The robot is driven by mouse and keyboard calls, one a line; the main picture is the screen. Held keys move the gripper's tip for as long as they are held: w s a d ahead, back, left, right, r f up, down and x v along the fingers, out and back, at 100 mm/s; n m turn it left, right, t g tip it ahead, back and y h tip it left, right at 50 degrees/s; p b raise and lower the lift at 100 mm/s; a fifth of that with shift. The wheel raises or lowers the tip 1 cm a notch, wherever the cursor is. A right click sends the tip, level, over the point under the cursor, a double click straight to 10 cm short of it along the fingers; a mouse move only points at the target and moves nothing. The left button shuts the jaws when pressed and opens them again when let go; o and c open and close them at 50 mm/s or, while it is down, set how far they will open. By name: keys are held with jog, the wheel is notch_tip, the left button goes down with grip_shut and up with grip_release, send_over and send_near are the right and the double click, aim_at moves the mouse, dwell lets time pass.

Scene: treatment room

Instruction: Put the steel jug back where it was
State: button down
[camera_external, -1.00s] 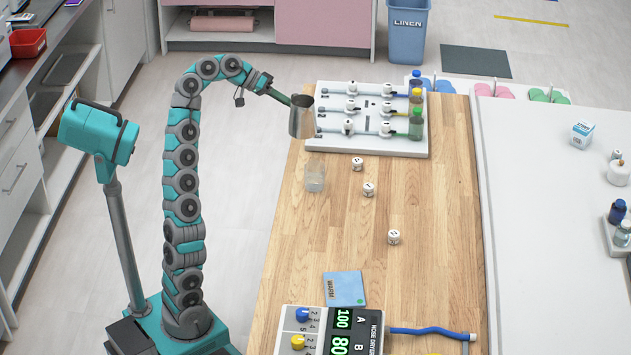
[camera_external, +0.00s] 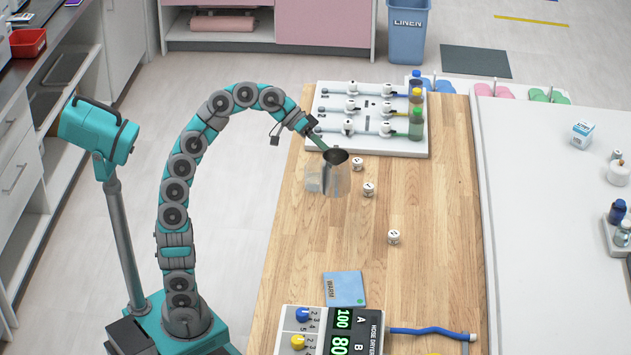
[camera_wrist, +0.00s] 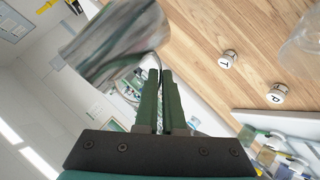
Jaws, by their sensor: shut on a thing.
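The steel jug (camera_external: 336,178) is a shiny, tapered metal vessel with a dark opening, roughly upright over the left part of the wooden table in the external view. My gripper (camera_external: 322,148) is shut on the jug at its upper left side. In the wrist view the jug (camera_wrist: 115,45) fills the upper left, beyond the green fingers of my gripper (camera_wrist: 160,85). I cannot tell whether the jug's base touches the table.
Several small white lettered knobs stand nearby, one (camera_external: 368,189) right of the jug. A white valve board (camera_external: 330,142) with bottles lies behind. A blue WARM pad (camera_external: 344,289) and a control box (camera_external: 300,318) lie in front. The table's middle (camera_external: 350,240) is clear.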

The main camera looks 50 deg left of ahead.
aim_at(332, 171)
jog(key=shift+m+g, duration=0.4)
jog(key=s+d, duration=0.2)
jog(key=d, duration=0.2)
jog(key=shift+s+f, duration=0.15)
jog(key=shift+s, duration=0.25)
jog(key=shift+s+d+f, duration=0.15)
jog(key=shift+s+d, duration=0.05)
jog(key=shift+d, duration=0.1)
jog(key=shift+w+a+f, duration=0.1)
jog(key=shift+f, duration=6.3)
jog(key=shift+f, duration=0.1)
jog(key=c, duration=1)
grip_release()
